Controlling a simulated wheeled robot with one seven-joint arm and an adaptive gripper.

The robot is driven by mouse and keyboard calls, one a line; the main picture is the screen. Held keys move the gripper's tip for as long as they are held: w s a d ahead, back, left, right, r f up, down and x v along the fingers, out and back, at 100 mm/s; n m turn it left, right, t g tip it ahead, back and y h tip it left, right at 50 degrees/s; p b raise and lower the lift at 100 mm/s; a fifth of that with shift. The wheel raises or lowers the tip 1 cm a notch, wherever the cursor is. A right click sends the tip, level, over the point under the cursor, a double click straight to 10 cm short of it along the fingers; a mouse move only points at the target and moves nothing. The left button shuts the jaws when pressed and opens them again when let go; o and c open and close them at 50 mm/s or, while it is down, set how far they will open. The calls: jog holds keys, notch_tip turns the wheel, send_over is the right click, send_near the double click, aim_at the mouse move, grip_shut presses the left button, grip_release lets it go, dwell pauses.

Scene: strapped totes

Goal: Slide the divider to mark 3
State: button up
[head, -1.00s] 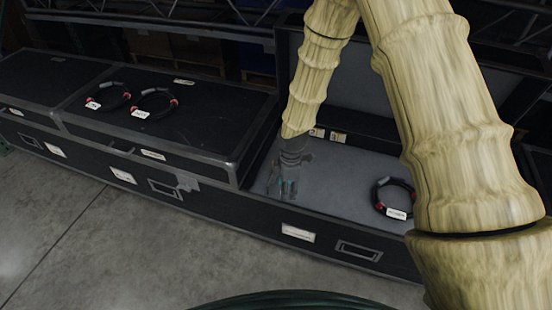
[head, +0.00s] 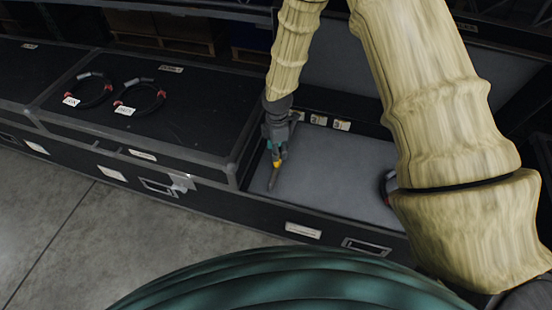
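My gripper (head: 277,163) reaches down into the open case (head: 345,165) near the left end of its grey-lined inside. The gripper shows green and yellow parts, but it is small and I cannot tell whether its fingers are open or shut. A thin dark grey bar (head: 272,181) slants down just below it against the grey lining. I cannot tell whether this bar is part of the divider or of my gripper. Small pale tags, including a middle tag (head: 318,120) and a right tag (head: 341,125), line the case's back inner wall. Their marks are too small to read.
A closed black case lid (head: 190,130) adjoins on the left, carrying a left cable coil (head: 98,100) and a right cable coil (head: 152,107). Another cable coil (head: 384,186) inside the open case is mostly behind my arm. Grey floor (head: 60,220) lies in front.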

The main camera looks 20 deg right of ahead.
jog(key=shift+f, duration=3.05)
grip_shut()
